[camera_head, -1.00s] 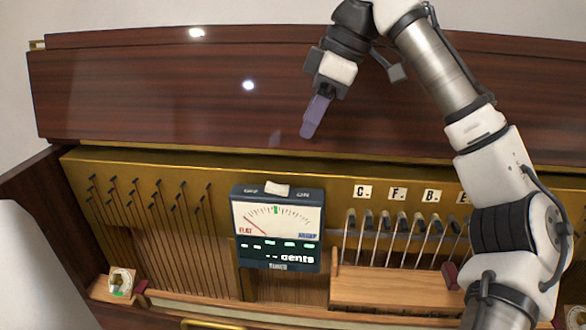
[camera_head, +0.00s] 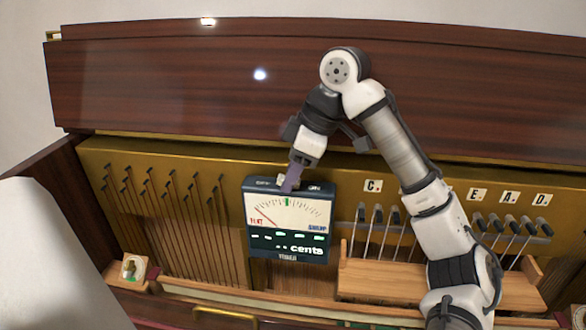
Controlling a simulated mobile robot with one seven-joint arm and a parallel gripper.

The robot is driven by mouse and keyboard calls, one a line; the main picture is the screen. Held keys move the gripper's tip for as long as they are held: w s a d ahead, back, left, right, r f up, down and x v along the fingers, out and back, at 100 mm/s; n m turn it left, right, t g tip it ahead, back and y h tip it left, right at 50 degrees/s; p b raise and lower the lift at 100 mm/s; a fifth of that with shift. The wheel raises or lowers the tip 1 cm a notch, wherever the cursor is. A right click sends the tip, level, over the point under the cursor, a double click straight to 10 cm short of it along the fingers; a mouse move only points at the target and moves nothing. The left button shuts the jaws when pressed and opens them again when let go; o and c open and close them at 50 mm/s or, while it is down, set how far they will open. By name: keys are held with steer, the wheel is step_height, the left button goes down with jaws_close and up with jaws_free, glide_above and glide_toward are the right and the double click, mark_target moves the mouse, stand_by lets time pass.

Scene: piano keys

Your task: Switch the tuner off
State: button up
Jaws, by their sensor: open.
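The tuner (camera_head: 290,249) is a dark box with a white dial and a red needle toward the left.
Rows of piano hammers and wires (camera_head: 165,200) lie left of the tuner. A wooden block (camera_head: 385,282) with several levers stands to its right under letter labels. The dark wooden panel (camera_head: 200,85) rises behind. A small white-faced gauge (camera_head: 132,268) sits at lower left.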

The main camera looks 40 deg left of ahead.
jaws_close()
steer(key=shift+s+a+t+h, duration=0.2)
steer(key=shift+t+h, duration=0.3)
steer(key=shift+h, duration=0.35)
steer(key=shift+s+a+t+h, duration=0.1)
steer(key=shift+a+t+h, duration=0.3)
steer(key=shift+h, duration=0.45)
steer(key=shift+d, duration=0.1)
jaws_free()
step_height(320, 180, up, 14)
steer(key=shift+d, duration=0.2)
steer(key=shift+f, duration=0.15)
stand_by(0.4)
